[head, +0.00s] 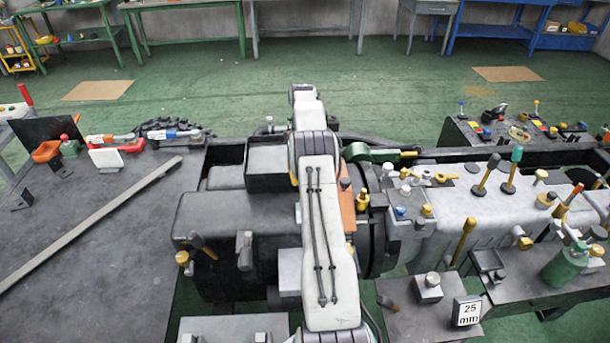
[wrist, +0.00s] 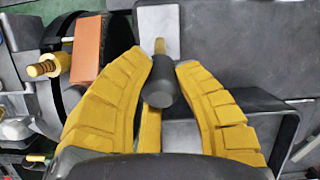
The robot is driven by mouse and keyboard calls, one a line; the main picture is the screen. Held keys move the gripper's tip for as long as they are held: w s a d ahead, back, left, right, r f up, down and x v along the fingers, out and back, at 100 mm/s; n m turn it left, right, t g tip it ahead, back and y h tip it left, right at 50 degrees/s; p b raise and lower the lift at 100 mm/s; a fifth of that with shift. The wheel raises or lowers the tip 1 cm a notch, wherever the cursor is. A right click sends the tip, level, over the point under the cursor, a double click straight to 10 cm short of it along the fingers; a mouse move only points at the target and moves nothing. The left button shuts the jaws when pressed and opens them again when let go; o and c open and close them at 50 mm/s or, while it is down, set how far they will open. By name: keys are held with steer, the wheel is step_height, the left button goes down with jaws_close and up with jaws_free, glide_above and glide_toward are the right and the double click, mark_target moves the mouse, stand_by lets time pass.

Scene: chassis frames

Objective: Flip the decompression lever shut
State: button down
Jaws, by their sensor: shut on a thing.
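In the wrist view, a lever with a dark rounded grip (wrist: 159,82) and a short brass stem stands between the yellow fingers of my gripper (wrist: 164,62). The stem meets a pale grey plate (wrist: 185,25) on a dark housing. My gripper is shut on the dark grip, with a finger on each side of it. A yellow bar shows below the grip, between the fingers. No label shows on the lever. In the head view my own arm covers the middle of the engine, and my gripper and this lever are hidden behind it.
An orange block (wrist: 92,48) and a brass threaded knob (wrist: 45,68) sit left of my fingers. A grey bracket (wrist: 285,125) stands close on the right. In the head view, several levers top the pale engine block (head: 450,215); a dark bench (head: 90,270) lies left.

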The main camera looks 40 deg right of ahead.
steer(key=shift+d+f, duration=0.1)
steer(key=shift+f, duration=0.05)
stand_by(0.5)
steer(key=c, duration=0.9)
jaws_free()
steer(key=shift+w, duration=0.1)
steer(key=shift+r, duration=0.2)
